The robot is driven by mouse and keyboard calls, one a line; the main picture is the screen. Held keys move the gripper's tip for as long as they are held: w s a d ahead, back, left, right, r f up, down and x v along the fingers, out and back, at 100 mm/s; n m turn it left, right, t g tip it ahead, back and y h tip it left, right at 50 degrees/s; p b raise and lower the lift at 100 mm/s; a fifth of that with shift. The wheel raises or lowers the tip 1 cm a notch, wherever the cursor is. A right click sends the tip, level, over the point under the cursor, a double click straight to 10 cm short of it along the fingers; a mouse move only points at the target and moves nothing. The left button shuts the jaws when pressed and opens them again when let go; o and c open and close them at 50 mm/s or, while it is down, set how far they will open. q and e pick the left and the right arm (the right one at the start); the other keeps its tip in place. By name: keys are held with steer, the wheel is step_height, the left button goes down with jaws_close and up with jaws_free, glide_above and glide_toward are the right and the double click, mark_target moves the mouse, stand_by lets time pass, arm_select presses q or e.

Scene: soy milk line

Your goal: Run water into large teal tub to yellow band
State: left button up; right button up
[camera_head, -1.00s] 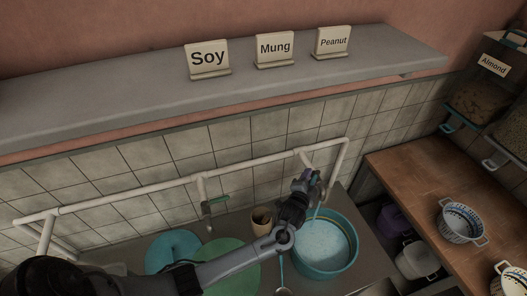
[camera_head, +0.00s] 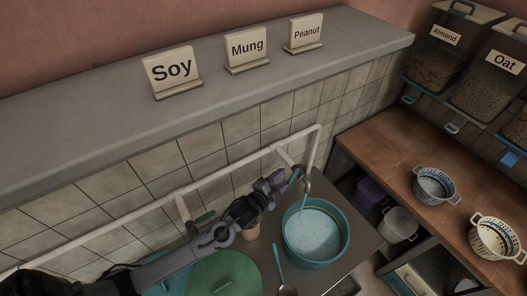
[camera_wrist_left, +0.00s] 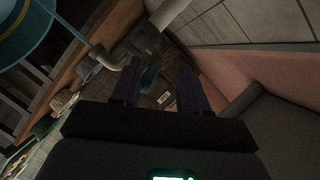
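The large teal tub (camera_head: 318,264) stands under a tap (camera_head: 306,184) in the head view, holding pale, bubbly water (camera_head: 313,232). A thin stream (camera_head: 303,205) falls from the tap into it. I cannot make out the yellow band against the water level. Part of the tub also shows at the top left of the left wrist view (camera_wrist_left: 22,36). My right gripper is out of view.
A second tap (camera_head: 201,218) and a green round lid (camera_head: 225,272) are left of the tub. A ladle (camera_head: 280,262) lies beside the tub. White pipes run along the tiled wall. A wooden counter (camera_head: 385,150) with colanders is at right.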

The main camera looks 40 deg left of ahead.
arm_select(q)
steer(key=v, duration=0.5)
steer(key=shift+w+a+r+m+g+y+p, duration=0.3)
steer(key=shift+w+a+g+p, duration=0.8)
steer(key=shift+w+a+g, duration=0.65)
steer(key=shift+w+a+r+m+g+y+p, duration=0.2)
steer(key=shift+w+a+g+y+p, duration=0.25)
steer(key=shift+w+a+g+p, duration=1.2)
steer(key=shift+w+a+r+m+g+y+p, duration=0.2)
steer(key=shift+w+a+m+g+y+p, duration=0.25)
steer(key=shift+w+a+g, duration=1.3)
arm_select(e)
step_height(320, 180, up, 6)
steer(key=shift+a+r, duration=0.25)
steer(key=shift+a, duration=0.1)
arm_select(q)
steer(key=shift+s+a+t, duration=0.45)
steer(key=shift+a+t, duration=0.1)
steer(key=shift+n, duration=0.25)
